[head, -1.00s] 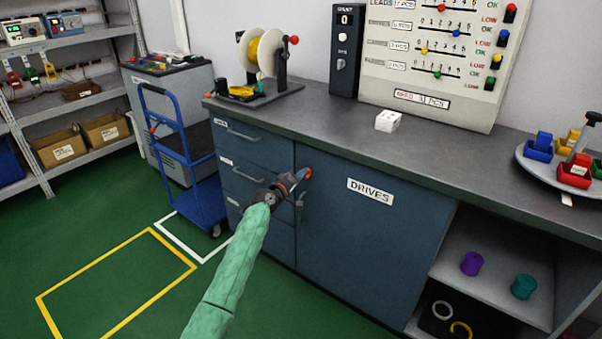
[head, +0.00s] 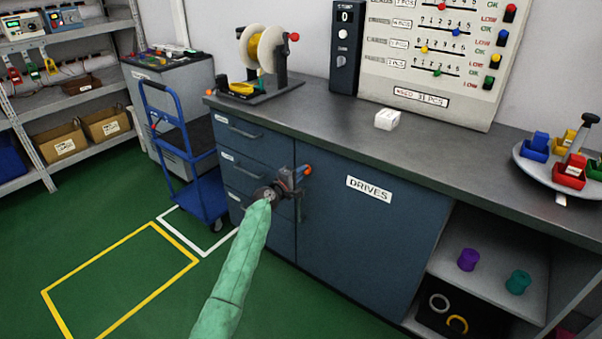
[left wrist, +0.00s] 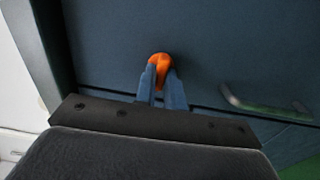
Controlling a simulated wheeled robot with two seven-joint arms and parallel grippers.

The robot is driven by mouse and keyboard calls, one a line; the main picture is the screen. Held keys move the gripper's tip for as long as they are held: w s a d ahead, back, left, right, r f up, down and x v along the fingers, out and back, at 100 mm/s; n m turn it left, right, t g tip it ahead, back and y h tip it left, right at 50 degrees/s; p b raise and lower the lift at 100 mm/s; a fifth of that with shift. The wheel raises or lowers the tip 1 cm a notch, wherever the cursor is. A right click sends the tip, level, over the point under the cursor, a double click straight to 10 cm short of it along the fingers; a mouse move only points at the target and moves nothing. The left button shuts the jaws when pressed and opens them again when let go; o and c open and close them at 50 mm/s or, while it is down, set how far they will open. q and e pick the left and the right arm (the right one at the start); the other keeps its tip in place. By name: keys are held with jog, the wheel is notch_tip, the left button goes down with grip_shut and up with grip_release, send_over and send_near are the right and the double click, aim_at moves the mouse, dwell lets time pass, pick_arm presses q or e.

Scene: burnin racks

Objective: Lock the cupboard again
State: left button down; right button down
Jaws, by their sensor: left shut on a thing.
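The cupboard is the blue door marked DRIVES (head: 368,235) under the grey worktop, and it stands shut. An orange key or knob (head: 307,169) sits near the door's upper left corner; it also shows in the left wrist view (left wrist: 160,64). My left gripper (head: 301,173) is shut on this orange piece, its two fingers on either side of it in the left wrist view (left wrist: 163,88). The fingers hide part of it, so I cannot tell whether the lock is turned. The door handle (left wrist: 262,106) shows to the right in the left wrist view. My right gripper is not in view.
Drawers (head: 240,140) lie left of the door. A blue trolley (head: 190,165) stands beside them. Open shelves (head: 490,260) with spools are at the right. The green floor in front is clear.

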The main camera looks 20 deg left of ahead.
pick_arm(q)
jog(key=shift+r, duration=0.1)
jog(key=c, duration=1.6)
grip_release()
jog(key=shift+o, duration=0.6)
jog(key=v, duration=0.7)
jog(key=shift+s+a, duration=0.15)
jog(key=shift+s, duration=0.15)
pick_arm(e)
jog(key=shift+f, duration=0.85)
